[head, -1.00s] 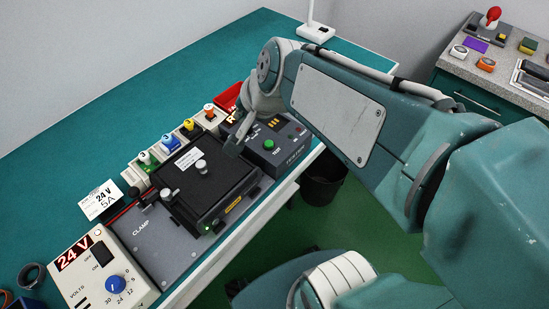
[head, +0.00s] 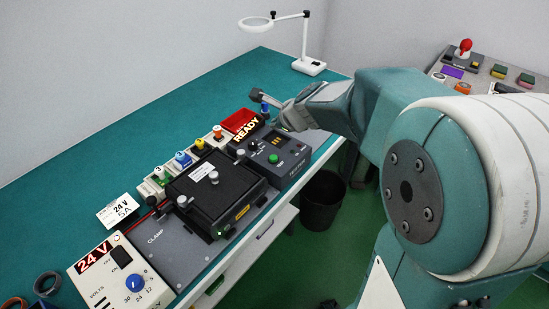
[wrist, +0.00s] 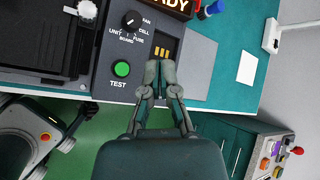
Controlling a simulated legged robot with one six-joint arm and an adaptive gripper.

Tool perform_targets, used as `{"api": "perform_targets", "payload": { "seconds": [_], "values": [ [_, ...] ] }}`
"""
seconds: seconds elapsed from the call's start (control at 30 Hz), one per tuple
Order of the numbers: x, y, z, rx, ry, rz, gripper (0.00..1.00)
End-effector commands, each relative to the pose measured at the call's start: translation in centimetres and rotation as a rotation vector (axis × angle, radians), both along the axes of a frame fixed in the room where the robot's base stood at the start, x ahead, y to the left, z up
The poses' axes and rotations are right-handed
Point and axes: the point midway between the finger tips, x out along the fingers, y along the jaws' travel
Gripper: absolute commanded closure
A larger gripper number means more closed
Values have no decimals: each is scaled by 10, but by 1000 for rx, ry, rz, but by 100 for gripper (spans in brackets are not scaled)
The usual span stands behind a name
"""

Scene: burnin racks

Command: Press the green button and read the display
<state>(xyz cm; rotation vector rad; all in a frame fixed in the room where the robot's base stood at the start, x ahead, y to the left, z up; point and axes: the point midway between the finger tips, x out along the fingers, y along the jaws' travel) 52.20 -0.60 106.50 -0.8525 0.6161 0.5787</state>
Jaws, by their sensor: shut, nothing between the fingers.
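The dark tester box (head: 290,172) stands on the bench, with a green button (head: 272,158) on its top. In the wrist view the green button (wrist: 121,69) sits above the word TEST, left of my gripper. The display (head: 247,128) at the box's far end reads READY in lit letters; the wrist view cuts off the display (wrist: 165,4) at its top edge, showing "DY". My gripper (wrist: 160,65) is shut and empty, its fingertips beside the button and just below the gold contacts (wrist: 162,52). Its height above the box is unclear.
A black selector knob (wrist: 130,20) is near the button. The black clamp fixture (head: 218,190) and a 24 V supply (head: 118,275) stand to the left.

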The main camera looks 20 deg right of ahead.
Motion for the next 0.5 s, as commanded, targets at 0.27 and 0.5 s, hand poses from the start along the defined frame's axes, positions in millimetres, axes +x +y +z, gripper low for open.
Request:
{"api": "perform_targets", "payload": {
  "seconds": [0.27, 0.5],
  "values": [
    [-1, 5, -14, -3, 3, 3, 100],
    [-1, 5, -40, -5, 3, 4, 100]
  ]
}}
